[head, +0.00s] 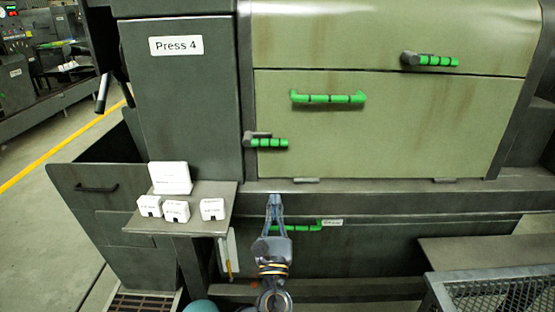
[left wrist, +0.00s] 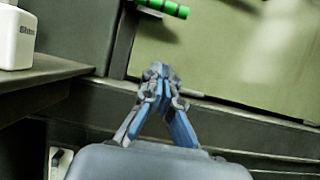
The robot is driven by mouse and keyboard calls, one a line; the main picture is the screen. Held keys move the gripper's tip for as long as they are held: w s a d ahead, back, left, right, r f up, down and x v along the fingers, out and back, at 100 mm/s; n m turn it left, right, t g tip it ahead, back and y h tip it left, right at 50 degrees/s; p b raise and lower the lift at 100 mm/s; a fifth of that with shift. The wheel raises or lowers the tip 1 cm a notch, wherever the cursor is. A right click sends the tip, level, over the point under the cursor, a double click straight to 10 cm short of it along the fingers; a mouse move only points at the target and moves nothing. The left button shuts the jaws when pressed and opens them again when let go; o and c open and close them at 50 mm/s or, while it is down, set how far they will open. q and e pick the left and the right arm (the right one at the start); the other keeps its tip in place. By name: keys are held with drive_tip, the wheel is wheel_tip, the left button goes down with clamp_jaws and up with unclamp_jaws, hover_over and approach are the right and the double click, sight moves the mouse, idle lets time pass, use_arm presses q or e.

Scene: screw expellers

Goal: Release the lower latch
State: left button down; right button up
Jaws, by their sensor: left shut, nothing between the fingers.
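The lower latch (head: 268,142) is a green-gripped handle with a dark pivot at the lower left of the press's green door (head: 400,125). It also shows at the top of the left wrist view (left wrist: 163,7). It lies roughly level, pointing right. My left gripper (head: 274,200) is shut and empty, below the latch and apart from it, in front of the ledge under the door. Its closed fingertips (left wrist: 158,72) point up toward the door's lower edge in the wrist view. My right gripper is not in view.
An upper latch (head: 430,60) and a green door handle (head: 328,97) are above. A lower green handle (head: 300,228) is partly behind my gripper. A small shelf (head: 210,225) with white boxes (head: 176,211) juts out at left. A mesh-sided platform (head: 495,290) stands at lower right.

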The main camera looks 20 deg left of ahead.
sight(267, 140)
use_arm(q)
drive_tip(key=p+x, duration=0.2)
drive_tip(key=x, duration=0.8)
drive_tip(key=shift+w+r, duration=0.1)
drive_tip(key=shift+w, duration=0.05)
drive_tip(key=r+p, duration=0.1)
drive_tip(key=s+r+p, duration=0.1)
drive_tip(key=r, duration=0.1)
drive_tip(key=shift+d+r, duration=0.1)
drive_tip(key=shift+r, duration=0.15)
drive_tip(key=shift+n, duration=0.3)
